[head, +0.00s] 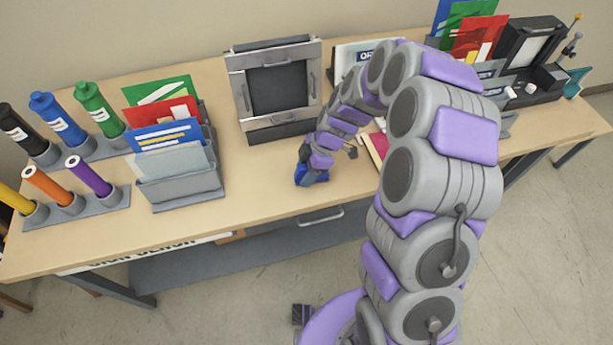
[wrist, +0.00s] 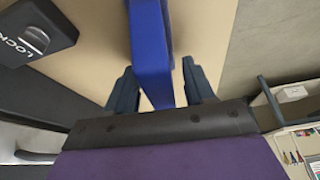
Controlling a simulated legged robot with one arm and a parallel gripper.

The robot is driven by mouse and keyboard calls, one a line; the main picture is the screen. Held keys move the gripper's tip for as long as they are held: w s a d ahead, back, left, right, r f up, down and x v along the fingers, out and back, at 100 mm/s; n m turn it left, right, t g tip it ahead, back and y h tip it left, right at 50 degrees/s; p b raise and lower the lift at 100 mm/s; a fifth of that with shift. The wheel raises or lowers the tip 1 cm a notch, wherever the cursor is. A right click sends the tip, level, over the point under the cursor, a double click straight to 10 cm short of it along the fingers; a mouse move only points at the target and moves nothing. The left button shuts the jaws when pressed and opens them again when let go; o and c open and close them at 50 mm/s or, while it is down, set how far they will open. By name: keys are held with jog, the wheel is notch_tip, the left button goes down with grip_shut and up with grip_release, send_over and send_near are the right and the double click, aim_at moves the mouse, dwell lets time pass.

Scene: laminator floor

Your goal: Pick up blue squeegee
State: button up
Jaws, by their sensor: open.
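The blue squeegee (wrist: 150,50) shows in the wrist view as a long blue piece. It runs between the two dark fingers of my gripper (wrist: 158,72), which are open on either side of it. A gap shows beside each finger, so the squeegee does not look clamped. In the head view the squeegee (head: 314,177) is a small blue patch near the table's front edge, at the end of my arm. My gripper (head: 304,168) is right over it there and partly hides it.
A grey framed machine (head: 278,90) stands behind on the table (head: 255,180). A folder rack (head: 180,187) and bottles in holders (head: 85,148) are at left. A red-covered book (head: 377,148) lies right of my gripper. A black lock block (wrist: 35,35) shows in the wrist view.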

jog(key=shift+d+f, duration=0.25)
jog(key=shift+d, duration=0.05)
jog(key=shift+d+r, duration=0.15)
jog(key=shift+d, duration=0.5)
jog(key=shift+c, duration=0.7)
jog(key=shift+a, duration=0.15)
jog(key=shift+c, duration=0.6)
jog(key=shift+a, duration=0.8)
jog(key=c, duration=0.5)
jog(key=shift+d, duration=0.25)
grip_shut()
jog(key=shift+d, duration=0.5)
jog(key=shift+a+r, duration=0.4)
jog(key=shift+r, duration=0.1)
jog(key=shift+w+a+r+p, duration=0.15)
jog(key=shift+r+p, duration=0.15)
jog(key=shift+r, duration=0.3)
jog(key=shift+a+r+p, duration=0.1)
jog(key=shift+r+p, duration=0.2)
jog(key=shift+r, duration=0.3)
jog(key=shift+d+r, duration=0.2)
jog(key=shift+d, duration=0.4)
jog(key=s+d, duration=0.1)
jog(key=d, duration=0.4)
jog(key=s+d+p, duration=0.1)
jog(key=d, duration=0.4)
jog(key=s+d+r+p, duration=0.1)
jog(key=d, duration=0.4)
jog(key=shift+s+d, duration=0.1)
jog(key=shift+s, duration=0.05)
